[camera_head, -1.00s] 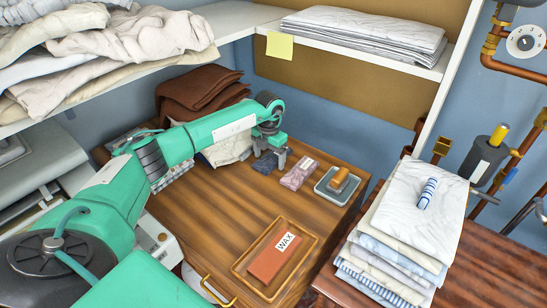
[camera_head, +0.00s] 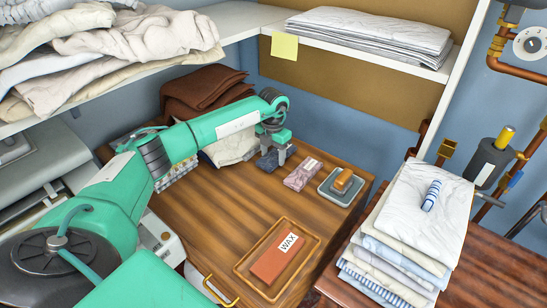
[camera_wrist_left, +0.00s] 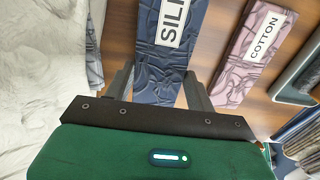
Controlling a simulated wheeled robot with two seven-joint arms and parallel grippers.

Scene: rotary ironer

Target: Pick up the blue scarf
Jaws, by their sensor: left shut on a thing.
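The blue scarf (camera_head: 268,161) is a dark blue folded piece on the wooden table top, beside the pale cloth. In the left wrist view the scarf (camera_wrist_left: 160,60) carries a white label reading SILK. My left gripper (camera_head: 275,158) is low over it at the table's back. In the wrist view the gripper (camera_wrist_left: 160,88) has one finger along each long side of the scarf, shut on it. The scarf looks to be at table level; I cannot tell if it is clear of the top. My right gripper is not in view.
A pink folded piece (camera_head: 302,175) labelled COTTON lies just right of the scarf. Beyond it is a grey tray (camera_head: 331,195) with an orange-topped block. A wax tray (camera_head: 247,267) is in front. The table's middle is clear.

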